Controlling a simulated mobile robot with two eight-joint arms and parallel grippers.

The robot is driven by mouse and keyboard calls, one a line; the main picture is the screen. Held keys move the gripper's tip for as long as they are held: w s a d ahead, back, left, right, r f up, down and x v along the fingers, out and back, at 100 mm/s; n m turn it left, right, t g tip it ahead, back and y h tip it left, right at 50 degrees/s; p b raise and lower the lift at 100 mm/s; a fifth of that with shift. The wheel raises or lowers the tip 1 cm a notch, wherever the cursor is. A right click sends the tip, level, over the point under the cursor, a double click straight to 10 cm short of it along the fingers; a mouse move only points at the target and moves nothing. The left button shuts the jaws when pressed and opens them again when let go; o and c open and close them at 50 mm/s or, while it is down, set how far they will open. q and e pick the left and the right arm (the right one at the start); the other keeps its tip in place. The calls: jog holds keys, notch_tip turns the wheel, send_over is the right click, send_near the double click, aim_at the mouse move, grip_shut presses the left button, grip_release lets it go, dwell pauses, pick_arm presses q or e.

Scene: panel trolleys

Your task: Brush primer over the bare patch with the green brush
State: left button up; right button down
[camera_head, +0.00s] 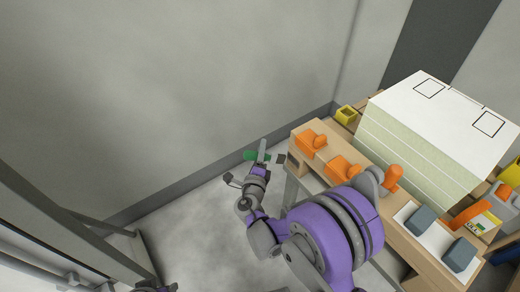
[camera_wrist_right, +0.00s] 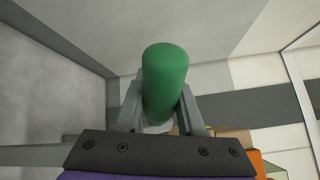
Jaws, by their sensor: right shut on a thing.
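My right gripper (camera_head: 262,158) is shut on the green brush (camera_head: 250,155), out over the floor left of the table. In the right wrist view the brush's rounded green handle (camera_wrist_right: 165,80) stands between the two fingers (camera_wrist_right: 160,108). A small dark grey end (camera_head: 281,158) shows on the other side of the gripper, perhaps the brush head. A white panel (camera_head: 452,112) with black outlined squares (camera_head: 430,88) tops a pale green stack at the right. I cannot tell which spot is the bare patch. Part of what seems my left gripper (camera_head: 158,287) shows at the bottom edge, mostly cut off.
A wooden table or trolley (camera_head: 318,158) bears orange holders (camera_head: 310,143), an orange knobbed thing (camera_head: 392,178) and dark blue-grey blocks (camera_head: 421,221) on a white plate. A grey wall (camera_head: 180,90) is close beyond the gripper.

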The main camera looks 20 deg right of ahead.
aim_at(273, 157)
jog(key=shift+s+d+b, duration=0.15)
jog(key=shift+s+d, duration=0.2)
jog(key=shift+s, duration=0.75)
jog(key=shift+s+d+b, duration=0.2)
jog(key=shift+s+d, duration=0.15)
jog(key=shift+s, duration=0.7)
jog(key=shift+s+d+b, duration=0.15)
jog(key=shift+s+d, duration=0.2)
jog(key=shift+s, duration=0.75)
jog(key=shift+w, duration=0.1)
jog(key=shift+w+a, duration=0.4)
jog(key=shift+w, duration=0.4)
jog(key=shift+w+a, duration=0.4)
jog(key=shift+w, duration=0.4)
jog(key=w, duration=0.1)
jog(key=w+a, duration=0.1)
jog(key=w, duration=0.1)
jog(key=shift+w+p, duration=0.1)
jog(key=shift+p, duration=0.25)
jog(key=shift+s+a, duration=0.35)
jog(key=shift+a, duration=0.6)
jog(key=shift+s+a, duration=0.3)
jog(key=shift+a, duration=0.7)
jog(key=shift+s+a, duration=0.35)
jog(key=shift+a, duration=0.6)
